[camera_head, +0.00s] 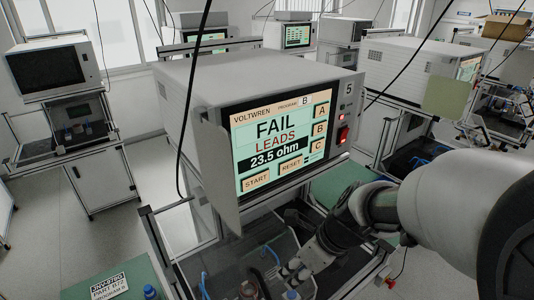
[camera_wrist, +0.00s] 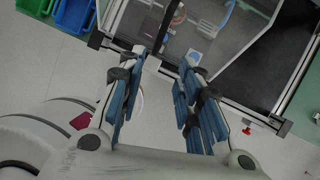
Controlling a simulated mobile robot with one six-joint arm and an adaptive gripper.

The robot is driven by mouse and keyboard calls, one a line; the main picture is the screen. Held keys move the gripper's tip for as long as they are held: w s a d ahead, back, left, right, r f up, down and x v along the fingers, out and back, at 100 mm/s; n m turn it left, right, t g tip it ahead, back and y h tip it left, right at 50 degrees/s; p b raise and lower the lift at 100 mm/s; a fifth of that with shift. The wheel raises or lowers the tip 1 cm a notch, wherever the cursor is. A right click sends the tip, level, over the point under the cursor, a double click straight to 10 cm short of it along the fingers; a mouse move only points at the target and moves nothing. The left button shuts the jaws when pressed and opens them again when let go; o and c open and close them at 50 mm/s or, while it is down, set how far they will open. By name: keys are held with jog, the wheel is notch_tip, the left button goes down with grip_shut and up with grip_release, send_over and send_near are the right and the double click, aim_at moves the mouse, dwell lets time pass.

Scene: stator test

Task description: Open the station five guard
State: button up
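The station five tester (camera_head: 250,90) carries a "5" at its upper right. Its screen (camera_head: 280,140) reads FAIL, LEADS, 23.5 ohm. Below it, the guard (camera_head: 225,262) is a see-through, dark-framed panel that appears to lie down over the fixture; blue and copper-coloured parts show through it. In the wrist view the guard (camera_wrist: 225,50) lies beyond my fingertips. My gripper (camera_head: 291,269) is at the guard's front edge, its blue-padded fingers (camera_wrist: 167,62) apart with nothing clearly held. A small pale piece shows near the fingertips; I cannot tell whether they touch it.
A green mat with a part label (camera_head: 109,287) is at the lower left. Blue and green bins (camera_wrist: 75,15) stand at upper left in the wrist view. A red knob (camera_wrist: 247,131) sits on the frame's front. Other tester stations (camera_head: 45,68) stand around; cables hang across the view.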

jog(key=m+b, duration=0.1)
jog(key=b, duration=0.6)
send_near(267, 292)
jog(key=x, duration=0.9)
jog(key=shift+f, duration=0.15)
jog(key=shift+c, duration=0.2)
grip_shut()
